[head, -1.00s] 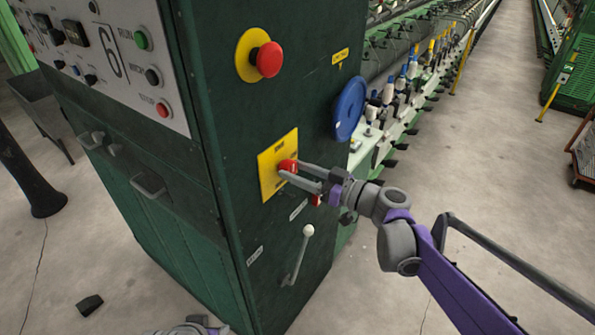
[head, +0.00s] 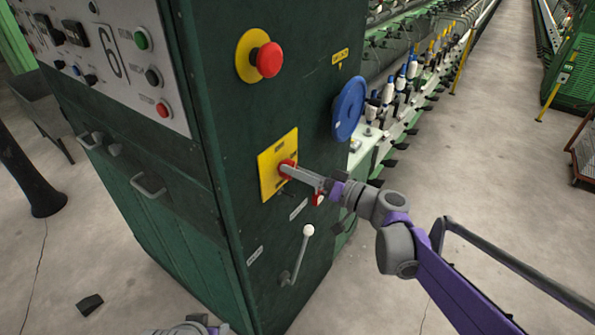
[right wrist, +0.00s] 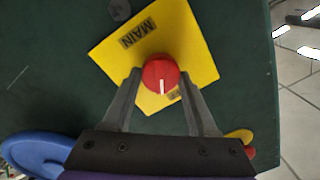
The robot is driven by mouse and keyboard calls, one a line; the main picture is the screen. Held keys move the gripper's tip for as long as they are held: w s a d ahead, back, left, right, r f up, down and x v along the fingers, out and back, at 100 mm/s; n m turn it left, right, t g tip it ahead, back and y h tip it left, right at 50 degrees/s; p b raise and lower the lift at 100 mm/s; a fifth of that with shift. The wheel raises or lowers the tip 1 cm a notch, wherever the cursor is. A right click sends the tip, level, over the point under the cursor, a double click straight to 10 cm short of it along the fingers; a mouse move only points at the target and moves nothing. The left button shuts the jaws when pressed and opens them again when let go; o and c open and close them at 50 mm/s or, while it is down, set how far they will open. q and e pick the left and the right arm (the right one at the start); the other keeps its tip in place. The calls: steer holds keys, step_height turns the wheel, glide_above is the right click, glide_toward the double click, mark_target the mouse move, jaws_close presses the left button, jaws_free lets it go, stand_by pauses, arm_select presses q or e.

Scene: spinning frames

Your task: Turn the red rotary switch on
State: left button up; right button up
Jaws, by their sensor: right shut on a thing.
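The red rotary switch (head: 288,163) sits on a yellow plate (head: 268,180) on the dark green side of the machine cabinet. My right gripper (head: 287,170) is shut on its knob and covers part of it in the head view. In the right wrist view the red knob (right wrist: 160,71) sits between the two fingertips (right wrist: 161,80), one on each side. A white mark on the knob points down toward the gripper's palm. The yellow plate (right wrist: 195,50) carries the word MAIN, tilted. My left gripper's fingers are not in view.
A red emergency button (head: 269,60) is above the switch. A blue handwheel (head: 350,108) stands out to the right, and a white-knobbed lever (head: 307,231) is below. A small red part (head: 318,199) lies just under my gripper.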

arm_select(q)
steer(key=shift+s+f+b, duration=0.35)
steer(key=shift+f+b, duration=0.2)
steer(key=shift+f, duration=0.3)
arm_select(e)
steer(key=m+t, duration=0.1)
steer(key=m, duration=1.1)
steer(key=shift+f+m, duration=0.15)
steer(key=shift+m, duration=0.25)
steer(key=o, duration=1.4)
steer(key=shift+s+d, duration=0.1)
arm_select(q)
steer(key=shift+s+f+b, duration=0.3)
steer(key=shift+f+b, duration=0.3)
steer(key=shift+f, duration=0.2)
arm_select(e)
steer(key=v, duration=1)
steer(key=shift+s+d, duration=0.25)
